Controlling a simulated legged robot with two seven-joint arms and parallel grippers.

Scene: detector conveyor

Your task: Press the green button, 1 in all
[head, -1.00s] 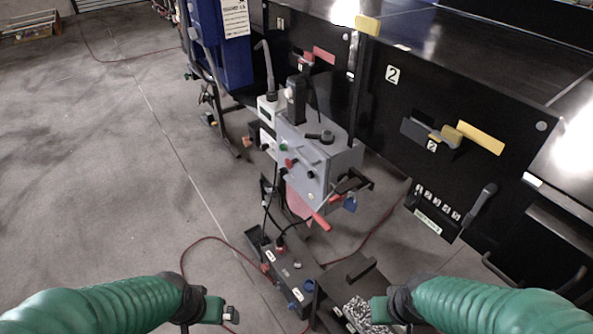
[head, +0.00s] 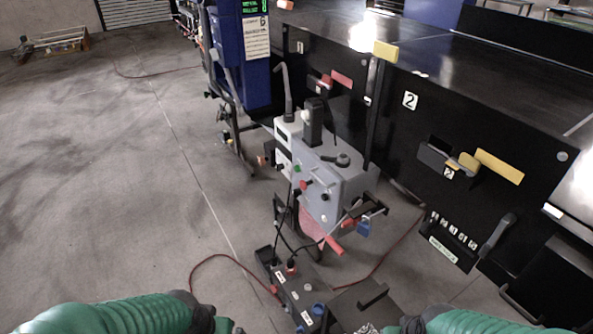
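The green button (head: 297,168) is a small round knob on the front face of a grey control box (head: 345,178). A red knob (head: 304,184) sits just below and to the right of it. My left gripper (head: 226,327) is at the bottom edge, low and left of the box, partly cut off. My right gripper (head: 390,329) is at the bottom edge, right of centre, mostly cut off. Both are well apart from the button. Whether their fingers are open or shut does not show.
Below the box, a dark unit (head: 297,292) with cables lies near the floor. A red handle (head: 333,244) sticks out under the box. Black conveyor panels (head: 400,150) stand behind and to the right. The grey floor (head: 110,200) at left is mostly clear.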

